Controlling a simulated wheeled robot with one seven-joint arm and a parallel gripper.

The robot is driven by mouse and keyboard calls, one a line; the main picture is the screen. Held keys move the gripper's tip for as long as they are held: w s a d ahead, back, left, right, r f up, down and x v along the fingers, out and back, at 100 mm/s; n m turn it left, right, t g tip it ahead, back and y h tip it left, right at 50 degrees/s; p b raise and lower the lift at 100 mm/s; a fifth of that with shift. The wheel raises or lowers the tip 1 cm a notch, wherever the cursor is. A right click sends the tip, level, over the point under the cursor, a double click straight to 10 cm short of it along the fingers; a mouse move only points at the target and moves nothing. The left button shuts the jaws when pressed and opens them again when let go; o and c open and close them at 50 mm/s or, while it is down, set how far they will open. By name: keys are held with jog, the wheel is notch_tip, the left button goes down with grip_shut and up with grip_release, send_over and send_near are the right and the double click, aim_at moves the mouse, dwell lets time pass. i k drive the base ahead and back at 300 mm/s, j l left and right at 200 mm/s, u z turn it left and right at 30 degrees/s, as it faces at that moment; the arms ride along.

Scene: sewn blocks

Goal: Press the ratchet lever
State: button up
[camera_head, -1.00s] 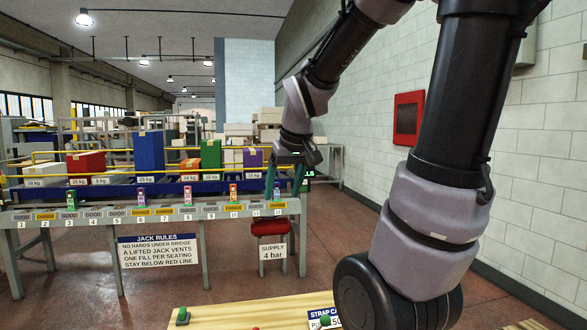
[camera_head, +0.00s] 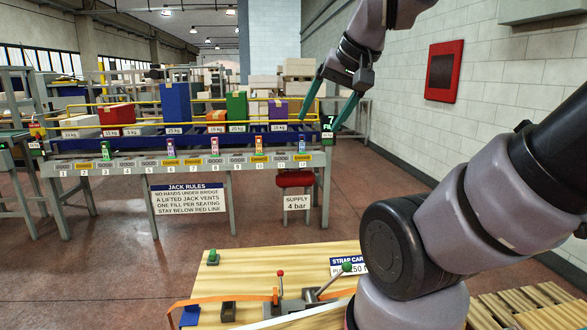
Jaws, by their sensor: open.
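A metal strap device (camera_head: 297,304) sits on the light wooden top at the bottom of the view. A slanted lever with a green knob (camera_head: 346,267) rises from it to the right. A short upright stick with a red knob (camera_head: 280,273) stands beside it. I cannot tell from the picture which of them is the ratchet lever. An orange strap (camera_head: 225,298) runs left from the device. My gripper (camera_head: 323,112), with teal fingers spread and empty, hangs high in the air, well above and apart from the levers.
A "STRAP CAR..." sign (camera_head: 345,265) is partly hidden by my arm. A small green-topped piece (camera_head: 213,257) and a dark block (camera_head: 228,312) lie on the wooden top. Behind stands a numbered jack bench (camera_head: 200,165) with coloured boxes. Pallets (camera_head: 520,305) lie at the right.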

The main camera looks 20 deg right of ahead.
aim_at(346, 267)
jog(key=k+j+z, duration=0.15)
jog(key=z, duration=0.3)
jog(key=k+z, duration=0.45)
jog(key=i, duration=0.05)
